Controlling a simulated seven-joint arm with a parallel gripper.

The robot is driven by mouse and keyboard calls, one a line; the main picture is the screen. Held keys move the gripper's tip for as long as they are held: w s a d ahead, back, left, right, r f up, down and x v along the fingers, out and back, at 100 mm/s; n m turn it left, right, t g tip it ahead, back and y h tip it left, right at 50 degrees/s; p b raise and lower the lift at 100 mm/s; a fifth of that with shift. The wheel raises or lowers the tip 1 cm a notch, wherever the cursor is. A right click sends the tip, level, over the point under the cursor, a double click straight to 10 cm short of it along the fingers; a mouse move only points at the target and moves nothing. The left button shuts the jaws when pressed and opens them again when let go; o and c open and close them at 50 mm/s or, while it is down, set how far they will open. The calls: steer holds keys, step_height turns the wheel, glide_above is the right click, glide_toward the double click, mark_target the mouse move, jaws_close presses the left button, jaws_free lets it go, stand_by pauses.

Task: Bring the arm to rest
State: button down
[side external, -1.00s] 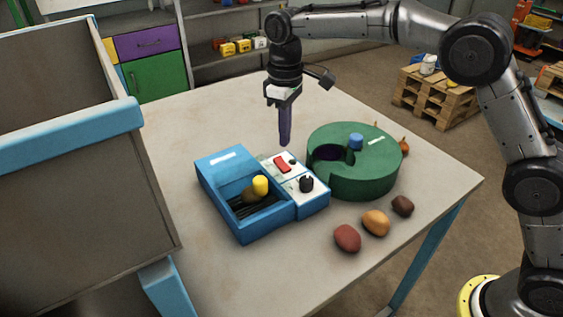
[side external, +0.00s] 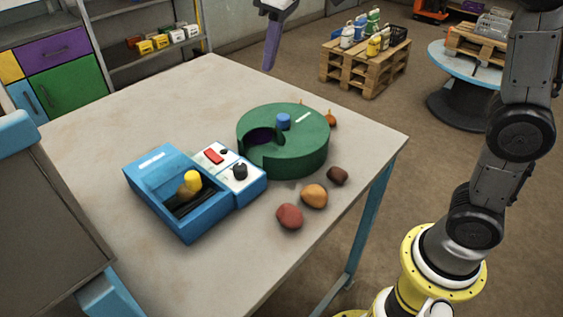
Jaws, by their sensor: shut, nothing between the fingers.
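My gripper (side external: 270,62) is at the top edge of the side external view, pointing down, with its dark purple fingers together and nothing between them. It is raised above the far side of the table (side external: 110,105), apart from everything on it. Most of my arm above the gripper is out of the frame; its lower links stand at the right, beside the table.
On the table are a blue box (side external: 205,218) with a red switch and black knob, and a green round container (side external: 300,155) with a blue knob. Several potato-like lumps (side external: 314,196) lie in front. The table's far left is clear.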

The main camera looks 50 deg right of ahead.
steer(key=s+d+r+m+t, duration=0.15)
steer(key=s+d, duration=0.25)
steer(key=s, duration=0.6)
steer(key=s+d+f+m+t, duration=0.1)
steer(key=s+d+f+m, duration=0.2)
steer(key=s+f, duration=0.9)
steer(key=shift+s+f, duration=0.2)
steer(key=shift+s, duration=1)
